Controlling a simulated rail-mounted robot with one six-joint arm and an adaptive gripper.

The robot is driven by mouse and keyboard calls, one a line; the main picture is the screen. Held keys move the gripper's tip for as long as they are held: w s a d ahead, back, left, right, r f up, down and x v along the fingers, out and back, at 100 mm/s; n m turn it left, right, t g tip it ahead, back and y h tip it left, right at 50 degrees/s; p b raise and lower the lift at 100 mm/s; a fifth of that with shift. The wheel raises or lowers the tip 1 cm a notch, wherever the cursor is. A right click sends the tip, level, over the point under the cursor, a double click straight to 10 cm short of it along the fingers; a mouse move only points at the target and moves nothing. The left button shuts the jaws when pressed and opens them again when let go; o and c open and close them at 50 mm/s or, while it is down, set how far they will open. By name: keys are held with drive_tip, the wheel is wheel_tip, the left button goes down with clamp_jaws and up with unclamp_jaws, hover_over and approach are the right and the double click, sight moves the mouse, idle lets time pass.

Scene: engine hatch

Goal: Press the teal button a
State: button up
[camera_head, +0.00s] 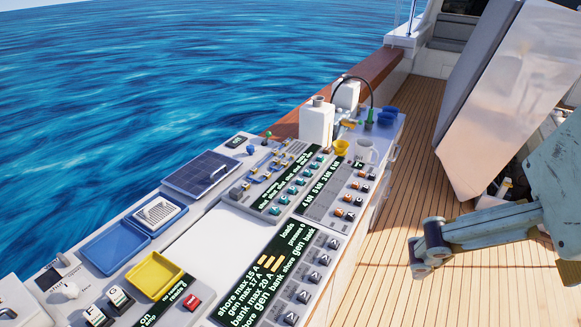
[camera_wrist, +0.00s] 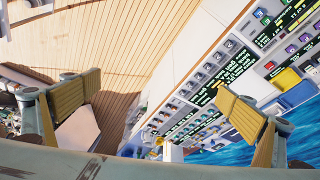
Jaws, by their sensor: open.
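A group of small teal buttons (camera_head: 284,200) stands in rows on the dark labelled panel (camera_head: 262,206) in the middle of the console in the head view. Their letters are too small to read, so I cannot tell which one is a. My gripper (camera_head: 428,246) is at the right in the head view, over the wooden deck and well apart from the buttons. In the wrist view my gripper (camera_wrist: 160,104) is open and empty, its two padded fingers wide apart, with the console beyond.
The console (camera_head: 205,245) carries a yellow tray (camera_head: 154,274), a blue tray (camera_head: 113,247), a solar panel (camera_head: 201,173) and a red button (camera_head: 192,303).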

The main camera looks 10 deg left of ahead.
clamp_jaws()
idle(1.0)
idle(1.3)
